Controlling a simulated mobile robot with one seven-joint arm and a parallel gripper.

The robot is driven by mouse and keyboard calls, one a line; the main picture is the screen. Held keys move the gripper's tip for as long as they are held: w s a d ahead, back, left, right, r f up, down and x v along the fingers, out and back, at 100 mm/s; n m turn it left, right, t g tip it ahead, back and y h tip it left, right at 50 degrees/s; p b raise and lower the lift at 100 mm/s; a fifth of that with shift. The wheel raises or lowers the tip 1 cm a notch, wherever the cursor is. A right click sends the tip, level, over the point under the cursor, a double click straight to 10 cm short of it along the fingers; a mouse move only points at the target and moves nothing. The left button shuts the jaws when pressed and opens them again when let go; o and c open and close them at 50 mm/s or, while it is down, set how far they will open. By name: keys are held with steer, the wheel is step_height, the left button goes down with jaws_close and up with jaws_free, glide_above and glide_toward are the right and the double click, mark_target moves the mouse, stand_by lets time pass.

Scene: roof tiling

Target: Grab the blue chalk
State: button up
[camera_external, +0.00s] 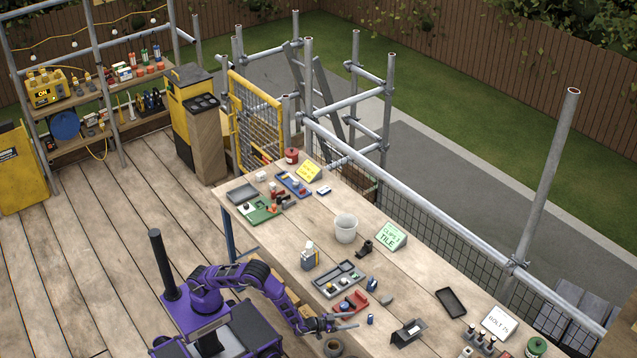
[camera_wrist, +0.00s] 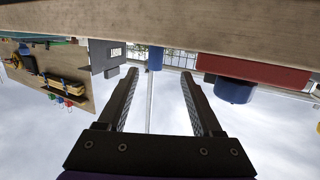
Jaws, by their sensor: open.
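A small blue cylinder (camera_external: 370,319), which looks like the blue chalk, stands upright on the workbench (camera_external: 420,290). My gripper (camera_external: 354,320) is open and empty, low over the near side of the bench, just left of the cylinder. In the wrist view, which is upside down, a blue cylinder (camera_wrist: 155,58) shows beyond and between the open fingertips (camera_wrist: 160,74), apart from them. I cannot see any marking on it.
A red tray (camera_external: 350,303) lies close beside my gripper; it shows at right in the wrist view (camera_wrist: 255,72) with a blue round part. Another blue item (camera_external: 371,284), a grey tray (camera_external: 338,279) and a dark pot (camera_external: 334,346) are nearby.

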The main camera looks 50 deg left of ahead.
mark_target(370, 319)
steer(key=x, duration=0.3)
steer(key=shift+w+d, duration=0.15)
steer(key=shift+w, duration=0.2)
steer(key=shift+d+b+x, duration=0.15)
steer(key=shift+x, duration=1.2)
steer(key=shift+d+b+x, duration=0.15)
steer(key=shift+d+x, duration=0.05)
steer(key=shift+x, duration=1.2)
steer(key=shift+s+r, duration=0.1)
steer(key=shift+s, duration=0.1)
jaws_close()
